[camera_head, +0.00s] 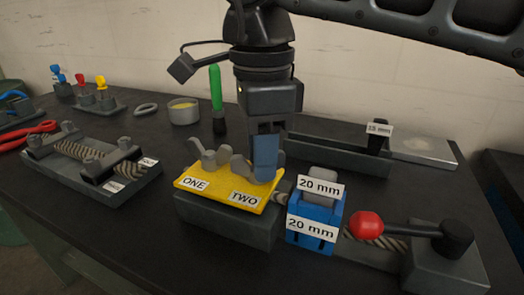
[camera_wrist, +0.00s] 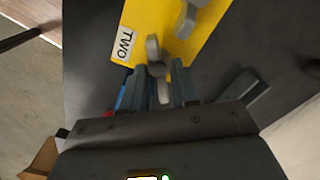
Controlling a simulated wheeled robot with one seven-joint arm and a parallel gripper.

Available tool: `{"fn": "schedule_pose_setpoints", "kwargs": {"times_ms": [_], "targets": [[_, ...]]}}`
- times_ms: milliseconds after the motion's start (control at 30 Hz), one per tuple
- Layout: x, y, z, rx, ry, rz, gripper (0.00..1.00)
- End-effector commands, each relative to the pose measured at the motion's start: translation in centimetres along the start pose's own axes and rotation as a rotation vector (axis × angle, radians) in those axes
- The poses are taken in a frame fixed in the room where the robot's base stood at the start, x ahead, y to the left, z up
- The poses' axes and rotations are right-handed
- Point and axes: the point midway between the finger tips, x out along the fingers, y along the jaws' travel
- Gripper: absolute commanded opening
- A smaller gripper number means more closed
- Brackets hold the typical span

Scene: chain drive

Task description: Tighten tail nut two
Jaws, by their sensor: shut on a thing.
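A yellow plate (camera_head: 218,188) lies on a dark grey block and carries the labels ONE and TWO. Tail nut two, a grey wing nut (camera_head: 241,168), stands by the TWO label. My gripper (camera_head: 265,165) points straight down over that end of the plate. In the wrist view, my gripper (camera_wrist: 163,80) is shut on the grey wing nut (camera_wrist: 153,48), with a wing between its fingers. The gripper hides part of the nut in the head view. The other wing nut (camera_head: 208,158) stands by the ONE label, apart from my gripper.
A blue block (camera_head: 315,225) with 20 mm labels stands right of the plate. A lever with a red knob (camera_head: 366,225) is further right. A green-handled tool (camera_head: 215,90) and a grey cup (camera_head: 183,111) stand behind. A rope fixture (camera_head: 90,165) is at left.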

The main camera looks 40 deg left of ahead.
Motion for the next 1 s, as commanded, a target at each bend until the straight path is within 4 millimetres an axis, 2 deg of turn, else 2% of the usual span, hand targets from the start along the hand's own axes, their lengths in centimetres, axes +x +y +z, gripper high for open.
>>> {"fn": "schedule_pose_setpoints", "kwargs": {"times_ms": [333,1000], "targets": [[-0.11,0.03,-0.01,0.088,0.001,-0.001,0.0],[-0.1,0.24,0.06,0.541,0.001,-0.002,0.0]]}}
